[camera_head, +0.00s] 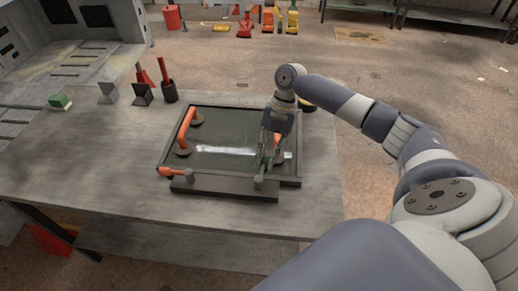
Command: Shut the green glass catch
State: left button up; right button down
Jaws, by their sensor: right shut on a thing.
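A dark frame (240,107) with a glass pane (225,150) lies on the grey bench. The green glass catch (261,170) is at the right part of the frame's front edge, its green arm standing up from a grey foot. My right gripper (268,143) comes down over it from above and is shut on its upper part. The fingers partly hide the catch. An orange catch (172,171) lies low along the front edge at the left. My left gripper is not in view.
An orange handle (187,130) with dark round pads stands on the pane's left side. A dark ledge (222,188) runs along the frame's front. A dark cup (169,92), grey blocks and a green block (60,102) stand at the back left. The bench's (90,165) front left is clear.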

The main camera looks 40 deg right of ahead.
jog(key=shift+w+r, duration=0.1)
dwell(0.3)
jog(key=c, duration=1.5)
grip_release()
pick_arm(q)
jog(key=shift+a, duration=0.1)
pick_arm(e)
jog(key=shift+o, duration=0.3)
jog(key=v, duration=1.1)
jog(key=shift+d+r, duration=0.15)
jog(key=shift+r, duration=0.25)
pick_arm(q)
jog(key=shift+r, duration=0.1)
pick_arm(e)
jog(key=shift+w, duration=0.15)
